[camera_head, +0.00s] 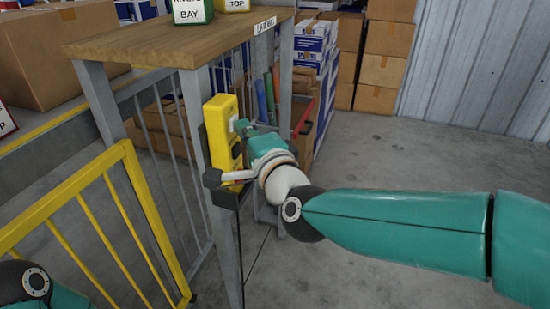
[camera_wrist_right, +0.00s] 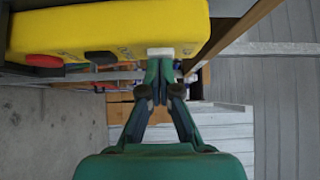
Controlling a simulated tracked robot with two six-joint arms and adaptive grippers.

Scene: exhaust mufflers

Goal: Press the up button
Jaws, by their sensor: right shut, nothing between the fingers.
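A yellow control box (camera_head: 222,135) is mounted on a grey post under the wooden-topped bench. In the right wrist view the yellow box (camera_wrist_right: 115,28) fills the top and shows a red button (camera_wrist_right: 44,61), a dark button (camera_wrist_right: 100,57) and a white button (camera_wrist_right: 160,52). The labels are too small to read, so I cannot tell by text which is up. My right gripper (camera_head: 243,128) is shut and empty, its fingertips (camera_wrist_right: 160,72) at the white button, the uppermost one. They look in contact or nearly so. My left gripper is out of view.
The wooden bench top (camera_head: 160,35) overhangs the box, with two labelled blocks on it. A yellow barred gate (camera_head: 130,190) stands at the left. Cardboard boxes (camera_head: 385,50) are stacked behind. The concrete floor at right is clear.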

